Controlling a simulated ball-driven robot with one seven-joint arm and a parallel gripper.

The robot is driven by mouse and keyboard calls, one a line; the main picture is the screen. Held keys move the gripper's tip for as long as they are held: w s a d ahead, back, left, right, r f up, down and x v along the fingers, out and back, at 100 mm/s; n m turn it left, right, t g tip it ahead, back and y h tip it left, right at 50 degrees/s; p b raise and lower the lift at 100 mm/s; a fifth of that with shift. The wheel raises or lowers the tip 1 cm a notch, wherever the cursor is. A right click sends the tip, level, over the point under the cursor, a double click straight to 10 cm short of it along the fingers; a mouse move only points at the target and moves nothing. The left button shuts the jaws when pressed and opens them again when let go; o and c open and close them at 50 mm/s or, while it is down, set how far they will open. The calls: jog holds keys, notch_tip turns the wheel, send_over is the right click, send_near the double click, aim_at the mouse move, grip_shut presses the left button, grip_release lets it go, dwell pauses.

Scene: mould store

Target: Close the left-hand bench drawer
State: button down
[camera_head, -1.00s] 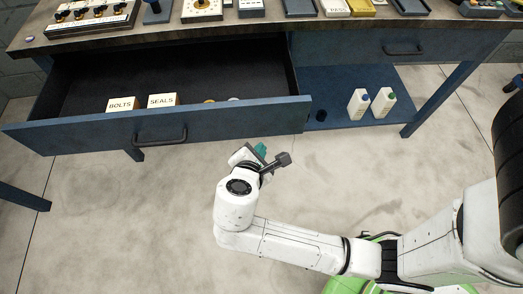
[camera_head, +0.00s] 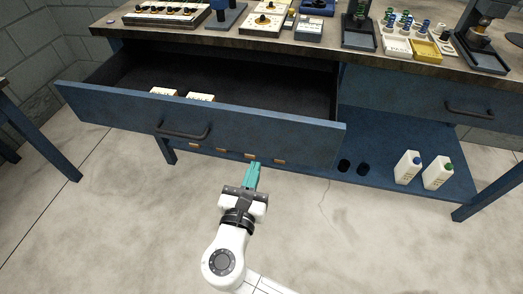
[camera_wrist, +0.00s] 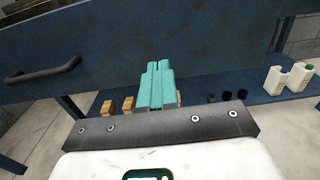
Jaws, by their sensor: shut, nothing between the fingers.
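The left-hand bench drawer (camera_head: 262,134) is blue and stands pulled well out from the bench. Its dark bar handle (camera_head: 183,132) is on the front, left of my gripper; the handle also shows at the upper left of the wrist view (camera_wrist: 45,72). Two small boxes (camera_head: 200,97) lie inside the drawer, and their labels are hard to read. My gripper (camera_head: 253,168) is shut and empty, its teal fingers pointing at the lower part of the drawer front, right of the handle. In the wrist view the fingers (camera_wrist: 156,72) overlap the drawer front; I cannot tell whether they touch it.
The right-hand drawer (camera_head: 425,98) is shut. White bottles (camera_head: 408,167) and dark round items stand on the lower shelf (camera_head: 390,185). Small wooden blocks (camera_head: 250,156) show below the drawer. Tools and trays crowd the bench top (camera_head: 330,40). The floor in front is clear.

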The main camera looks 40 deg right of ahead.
aim_at(264, 140)
jog(key=b+x, duration=0.1)
jog(key=x, duration=0.6)
jog(key=shift+w+d, duration=0.1)
jog(key=shift+w+d, duration=0.1)
jog(key=shift+w+d, duration=0.1)
jog(key=shift+d, duration=0.1)
jog(key=b+x, duration=0.4)
jog(key=x, duration=2.4)
jog(key=shift+f+b, duration=0.15)
jog(key=shift+b, duration=0.2)
jog(key=shift+w+d+r, duration=0.1)
jog(key=shift+w+r, duration=0.05)
jog(key=shift+r, duration=0.1)
jog(key=shift+r, duration=0.1)
